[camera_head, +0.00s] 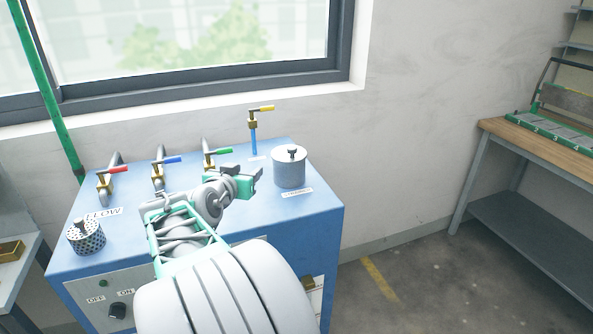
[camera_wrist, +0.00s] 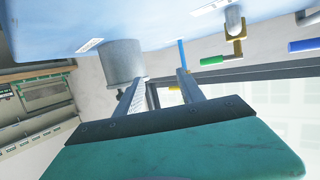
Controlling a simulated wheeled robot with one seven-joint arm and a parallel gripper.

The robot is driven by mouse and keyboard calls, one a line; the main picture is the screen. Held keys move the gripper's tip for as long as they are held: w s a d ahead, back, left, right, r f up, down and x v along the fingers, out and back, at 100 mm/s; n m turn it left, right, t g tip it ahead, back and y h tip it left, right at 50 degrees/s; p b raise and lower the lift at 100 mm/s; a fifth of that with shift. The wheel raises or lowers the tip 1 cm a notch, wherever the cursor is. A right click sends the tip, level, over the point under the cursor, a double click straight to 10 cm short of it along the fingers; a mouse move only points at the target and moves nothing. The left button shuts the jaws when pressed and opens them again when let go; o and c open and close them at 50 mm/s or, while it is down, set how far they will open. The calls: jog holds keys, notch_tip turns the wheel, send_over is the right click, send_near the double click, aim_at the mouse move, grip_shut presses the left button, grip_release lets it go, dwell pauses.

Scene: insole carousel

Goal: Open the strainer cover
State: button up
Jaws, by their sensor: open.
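The strainer (camera_head: 290,170) is a grey cylinder at the right back of the blue cabinet top. Its flat round cover (camera_head: 290,153) has a dark knob on top and sits on the cylinder. My gripper (camera_head: 256,177) is open and empty, just left of the strainer in the head view. In the wrist view the picture is upside down; the strainer body (camera_wrist: 122,62) shows beyond my left-hand finger, and my gripper (camera_wrist: 160,82) has a clear gap between its fingers. The knob cannot be made out there.
Valves with red (camera_head: 113,170), blue (camera_head: 167,160), green (camera_head: 217,152) and yellow (camera_head: 262,108) handles stand along the back of the blue cabinet (camera_head: 320,200). A perforated basket (camera_head: 87,240) stands at its left front. A workbench (camera_head: 545,142) is at right, with open floor between.

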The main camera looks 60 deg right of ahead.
aim_at(291, 152)
jog(key=s+d+m+g+h, duration=0.1)
jog(key=s+d, duration=0.1)
jog(key=s+d+r+g+h, duration=0.1)
jog(key=s+d, duration=0.2)
jog(key=s+d+r+m+g+h+b, duration=0.1)
jog(key=s+d, duration=0.1)
jog(key=shift+s+d+r+m+h, duration=0.1)
jog(key=shift+s+d+m+h, duration=0.05)
jog(key=shift+s+m+h, duration=0.2)
jog(key=d+p, duration=0.1)
jog(key=d, duration=0.6)
jog(key=shift+d, duration=0.15)
jog(key=shift+c, duration=0.4)
grip_shut()
